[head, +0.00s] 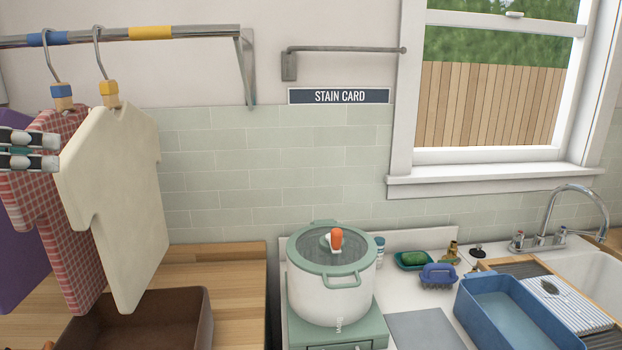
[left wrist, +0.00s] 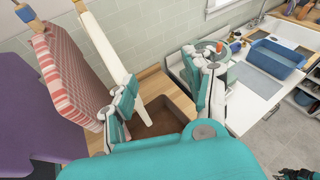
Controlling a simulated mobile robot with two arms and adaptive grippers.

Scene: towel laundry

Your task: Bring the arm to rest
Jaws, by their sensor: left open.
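My left gripper (head: 50,150) is at the left edge of the head view, in front of the hanging shirts. In the left wrist view its two fingers (left wrist: 160,70) stand well apart, with nothing between the pads. A cream shirt (head: 120,200) and a red checked shirt (head: 75,215) hang close by on hangers. In the head view the gripper overlaps the checked shirt; I cannot tell whether it touches it. Most of the left arm is out of the head view.
The shirts hang from a metal rail (head: 200,32), with a purple garment (head: 20,255) beside them. Below is a brown bin (head: 190,320) on a wooden counter (head: 235,275). A lidded pot (head: 330,295), blue basin (head: 520,325) and sink (head: 590,270) are to the right. An empty bar (head: 345,49) is above the stain card sign.

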